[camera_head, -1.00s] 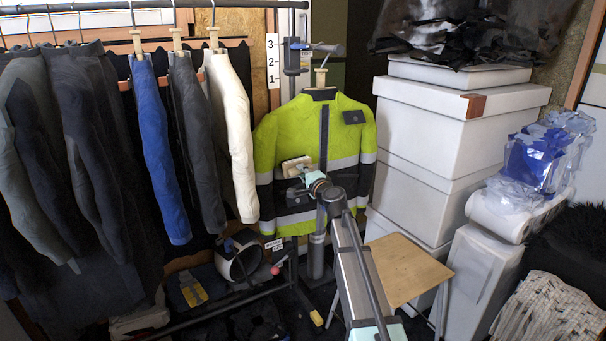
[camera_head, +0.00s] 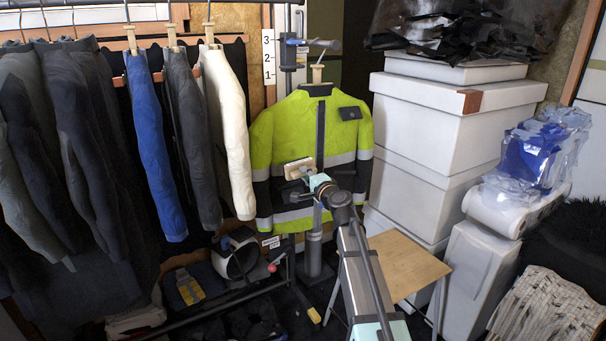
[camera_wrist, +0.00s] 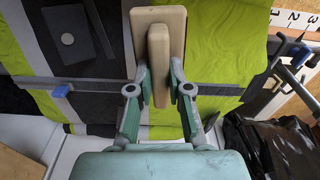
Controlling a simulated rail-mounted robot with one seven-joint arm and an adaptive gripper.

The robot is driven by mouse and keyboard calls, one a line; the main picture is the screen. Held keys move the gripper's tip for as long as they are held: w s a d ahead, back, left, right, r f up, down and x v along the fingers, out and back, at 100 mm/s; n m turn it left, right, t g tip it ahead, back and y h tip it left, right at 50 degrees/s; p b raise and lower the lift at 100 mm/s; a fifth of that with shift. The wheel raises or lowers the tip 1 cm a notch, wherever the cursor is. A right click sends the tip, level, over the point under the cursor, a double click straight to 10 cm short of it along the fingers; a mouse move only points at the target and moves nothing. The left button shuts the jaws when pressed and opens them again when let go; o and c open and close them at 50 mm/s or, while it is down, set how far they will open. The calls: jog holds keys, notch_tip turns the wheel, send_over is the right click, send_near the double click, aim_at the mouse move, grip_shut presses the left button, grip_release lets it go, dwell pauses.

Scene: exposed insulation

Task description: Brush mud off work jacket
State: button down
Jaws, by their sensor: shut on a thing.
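The work jacket (camera_head: 287,131) is yellow-green with black and grey bands and hangs upright on a stand. It fills the upper part of the wrist view (camera_wrist: 226,45). My gripper (camera_head: 311,180) is in front of the jacket's middle. In the wrist view my gripper (camera_wrist: 159,88) is shut on a brush with a pale wooden back (camera_wrist: 158,28). The brush also shows in the head view (camera_head: 298,168), in front of the jacket's left half. Its bristles are hidden, and I cannot tell whether it touches the cloth. I cannot make out mud clearly.
Dark, blue and white garments (camera_head: 160,150) hang on a rail at left. White boxes (camera_head: 455,120) are stacked at right. A small wooden-topped table (camera_head: 405,265) stands beside my arm.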

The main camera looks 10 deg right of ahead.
jog(key=shift+s+d, duration=0.1)
jog(key=shift+s, duration=0.25)
jog(key=v, duration=0.3)
dwell(0.4)
jog(key=shift+w, duration=0.15)
dwell(0.4)
jog(key=shift+b+x, duration=0.75)
jog(key=shift+x, duration=2.7)
jog(key=shift+x, duration=0.9)
